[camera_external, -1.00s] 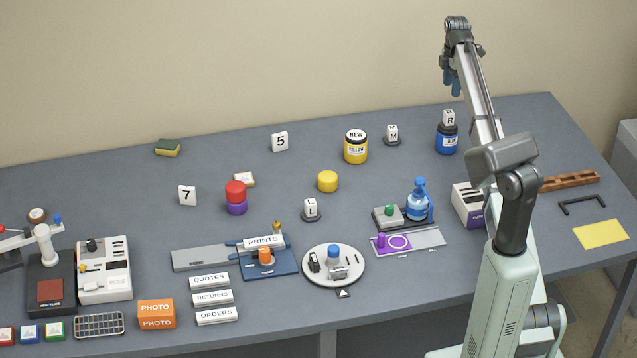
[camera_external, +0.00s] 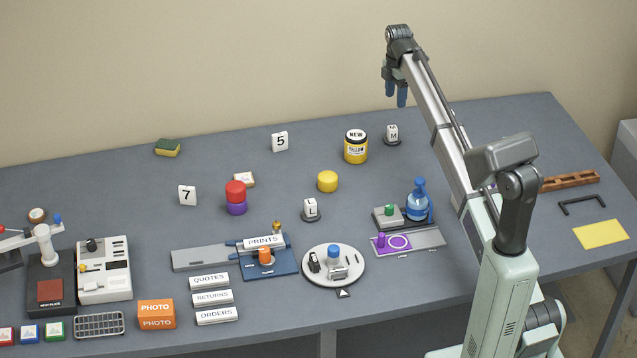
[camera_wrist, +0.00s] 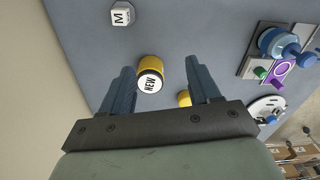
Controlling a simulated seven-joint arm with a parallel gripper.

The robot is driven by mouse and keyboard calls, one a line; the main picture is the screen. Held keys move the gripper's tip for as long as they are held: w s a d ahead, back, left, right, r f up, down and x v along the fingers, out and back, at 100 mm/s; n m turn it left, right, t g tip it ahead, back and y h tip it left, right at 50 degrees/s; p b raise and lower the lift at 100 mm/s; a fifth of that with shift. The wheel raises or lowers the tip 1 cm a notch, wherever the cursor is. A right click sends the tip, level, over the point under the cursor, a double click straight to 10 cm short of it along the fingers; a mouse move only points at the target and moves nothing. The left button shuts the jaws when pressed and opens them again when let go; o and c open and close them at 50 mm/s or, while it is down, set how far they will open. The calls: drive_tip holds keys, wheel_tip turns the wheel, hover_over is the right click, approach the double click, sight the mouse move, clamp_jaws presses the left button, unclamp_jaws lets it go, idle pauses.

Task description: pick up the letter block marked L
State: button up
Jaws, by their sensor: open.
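The white letter block marked L (camera_external: 311,207) stands on a small dark round base near the middle of the table, just above the round white turntable. My gripper (camera_external: 397,94) is open and empty, high above the back of the table, up and to the right of the L block. In the wrist view my gripper's two blue fingers (camera_wrist: 163,88) are spread, with the yellow NEW jar (camera_wrist: 150,76) seen between them further down. I cannot make out the L block in the wrist view.
Another letter block, M (camera_external: 392,133), stands behind and right, also in the wrist view (camera_wrist: 121,14). A yellow cylinder (camera_external: 328,181) stands close behind L. The white turntable (camera_external: 334,264) lies in front; the bottle (camera_external: 418,200) is to the right.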

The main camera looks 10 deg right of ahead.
drive_tip(key=s+a+f+n, duration=0.15)
drive_tip(key=s+a, duration=0.35)
drive_tip(key=a, duration=0.5)
drive_tip(key=m+y, duration=0.3)
drive_tip(key=y, duration=0.2)
approach(312, 201)
drive_tip(key=shift+h, duration=0.3)
drive_tip(key=x, duration=0.6)
drive_tip(key=shift+w+a, duration=0.25)
drive_tip(key=shift+a, duration=0.1)
drive_tip(key=shift+s+a+f, duration=0.15)
drive_tip(key=shift+s+f, duration=0.05)
drive_tip(key=shift+f, duration=0.45)
drive_tip(key=x, duration=0.4)
drive_tip(key=shift+s, duration=0.15)
drive_tip(key=shift+c, duration=0.2)
